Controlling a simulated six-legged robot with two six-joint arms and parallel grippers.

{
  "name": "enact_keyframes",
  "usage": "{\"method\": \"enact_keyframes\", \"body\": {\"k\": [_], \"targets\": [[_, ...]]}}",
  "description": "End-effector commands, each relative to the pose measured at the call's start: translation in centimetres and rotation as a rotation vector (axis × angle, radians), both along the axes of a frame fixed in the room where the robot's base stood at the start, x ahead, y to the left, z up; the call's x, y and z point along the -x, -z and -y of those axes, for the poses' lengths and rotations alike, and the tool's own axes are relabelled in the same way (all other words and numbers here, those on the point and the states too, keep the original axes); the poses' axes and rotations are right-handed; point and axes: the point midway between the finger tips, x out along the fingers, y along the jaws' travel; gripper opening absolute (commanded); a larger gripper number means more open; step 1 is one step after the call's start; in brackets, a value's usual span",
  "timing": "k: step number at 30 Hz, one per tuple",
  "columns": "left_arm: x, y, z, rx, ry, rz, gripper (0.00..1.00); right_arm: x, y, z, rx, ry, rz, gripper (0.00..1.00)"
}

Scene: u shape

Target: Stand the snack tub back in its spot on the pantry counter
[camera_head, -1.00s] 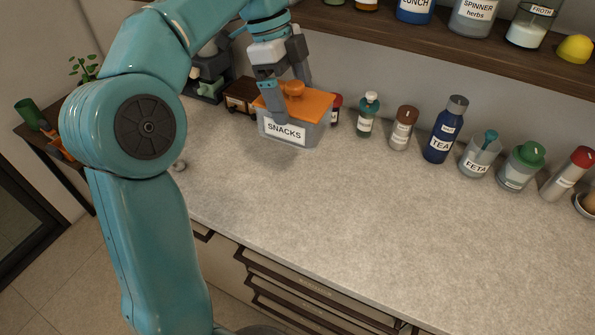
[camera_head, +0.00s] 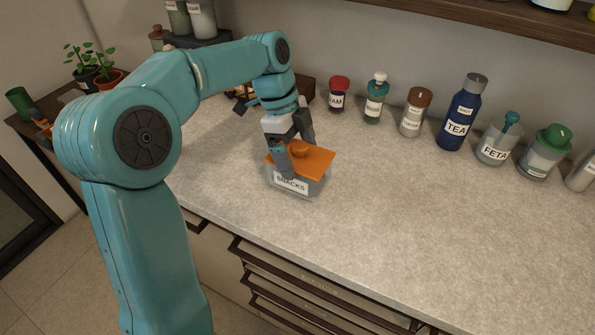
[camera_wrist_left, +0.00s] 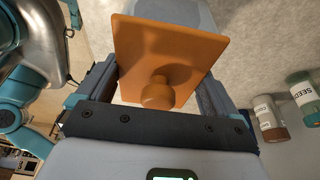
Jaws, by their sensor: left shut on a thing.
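The snack tub (camera_head: 291,186) is a grey see-through box with an orange lid and knob and a white "SNACKS" label. In the head view it is over the left part of the counter, near the front edge; I cannot tell whether its base touches the counter. My left gripper (camera_head: 296,160) is shut on the tub from above, one finger on each side. In the left wrist view the orange lid (camera_wrist_left: 165,50) sits between the fingers. The pantry counter (camera_head: 400,220) is pale speckled stone. My right gripper is not in view.
Along the back stand a jam jar (camera_head: 339,95), a teal-capped bottle (camera_head: 375,100), a brown-lidded jar (camera_head: 415,112), a blue tea bottle (camera_head: 461,115), a feta jar (camera_head: 497,142) and a green-lidded jar (camera_head: 545,150). The middle and right front of the counter are clear.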

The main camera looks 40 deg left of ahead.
Motion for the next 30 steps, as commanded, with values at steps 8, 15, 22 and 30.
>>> {"method": "enact_keyframes", "body": {"k": [8, 15, 22, 30], "targets": [[0.1, 3.6, 0.0, 0.002, -0.001, -0.003, 0.41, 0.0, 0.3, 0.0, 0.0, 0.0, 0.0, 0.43], [0.0, 5.0, 0.0, -0.001, -0.001, 0.002, 0.41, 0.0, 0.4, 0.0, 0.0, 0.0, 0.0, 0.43], [0.0, 5.3, 0.0, 0.0, 0.0, 0.001, 0.41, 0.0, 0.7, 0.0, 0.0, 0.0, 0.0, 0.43], [0.0, 5.3, 0.0, 0.0, 0.0, -0.001, 1.0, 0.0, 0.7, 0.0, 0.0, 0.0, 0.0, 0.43]]}}
